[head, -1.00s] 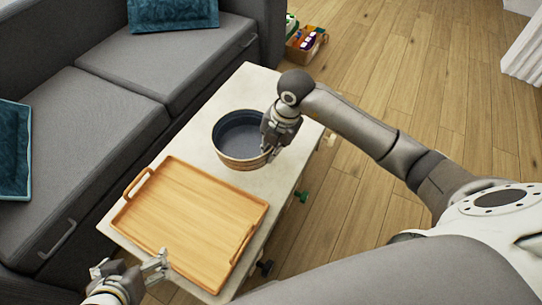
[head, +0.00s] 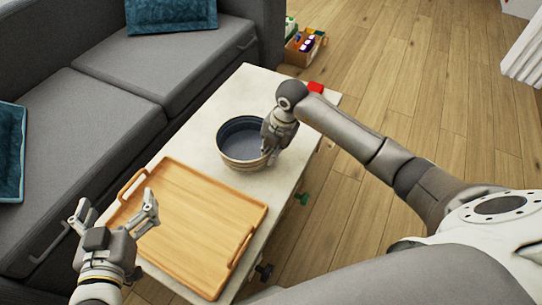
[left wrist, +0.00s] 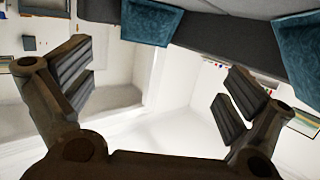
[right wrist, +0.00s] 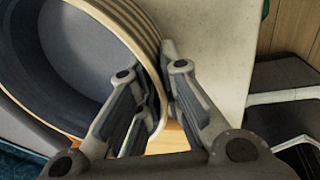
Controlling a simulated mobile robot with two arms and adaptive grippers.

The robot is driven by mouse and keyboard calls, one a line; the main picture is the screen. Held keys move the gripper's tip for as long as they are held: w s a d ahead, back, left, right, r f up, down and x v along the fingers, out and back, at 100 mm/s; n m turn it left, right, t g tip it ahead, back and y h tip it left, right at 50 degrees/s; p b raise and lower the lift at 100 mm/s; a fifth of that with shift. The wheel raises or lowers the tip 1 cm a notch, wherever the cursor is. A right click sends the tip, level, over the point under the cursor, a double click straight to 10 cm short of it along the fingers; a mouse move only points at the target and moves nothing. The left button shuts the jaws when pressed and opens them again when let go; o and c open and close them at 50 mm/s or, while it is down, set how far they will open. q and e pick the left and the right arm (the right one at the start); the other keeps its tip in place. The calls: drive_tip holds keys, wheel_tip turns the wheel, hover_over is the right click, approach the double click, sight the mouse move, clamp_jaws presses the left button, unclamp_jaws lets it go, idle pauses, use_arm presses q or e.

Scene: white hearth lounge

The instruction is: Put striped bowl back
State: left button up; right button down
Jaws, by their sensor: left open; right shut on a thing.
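The striped bowl (head: 236,162) has a dark blue-grey inside and a banded tan outside. It is upright over the pale table (head: 262,90), behind the wooden tray; I cannot tell whether it touches the tabletop. My right gripper (head: 269,152) is shut on the bowl's right rim. In the right wrist view its fingers (right wrist: 150,105) straddle the striped wall (right wrist: 135,30). My left gripper (head: 118,210) is open and empty, raised beside the tray's near left corner. In the left wrist view its fingers (left wrist: 160,90) are wide apart with nothing between them.
The wooden tray (head: 195,220) with two handles lies empty on the table's near half. A red block (head: 315,87) sits at the table's far right corner. A grey sofa (head: 110,110) runs along the left. A box of items (head: 302,45) stands on the floor beyond.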

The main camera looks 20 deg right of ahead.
use_arm(q)
drive_tip(key=shift+w+d+r+t+h, duration=0.2)
drive_tip(key=shift+r+t, duration=0.3)
drive_tip(key=shift+r, duration=0.3)
drive_tip(key=shift+w+d+r+t+h, duration=0.15)
drive_tip(key=shift+r+t, duration=0.35)
drive_tip(key=shift+r, duration=0.3)
use_arm(e)
drive_tip(key=shift+f, duration=0.7)
drive_tip(key=c, duration=2)
unclamp_jaws()
drive_tip(key=shift+f, duration=0.2)
drive_tip(key=o, duration=0.4)
use_arm(q)
drive_tip(key=shift+r, duration=0.15)
use_arm(e)
drive_tip(key=shift+r, duration=0.1)
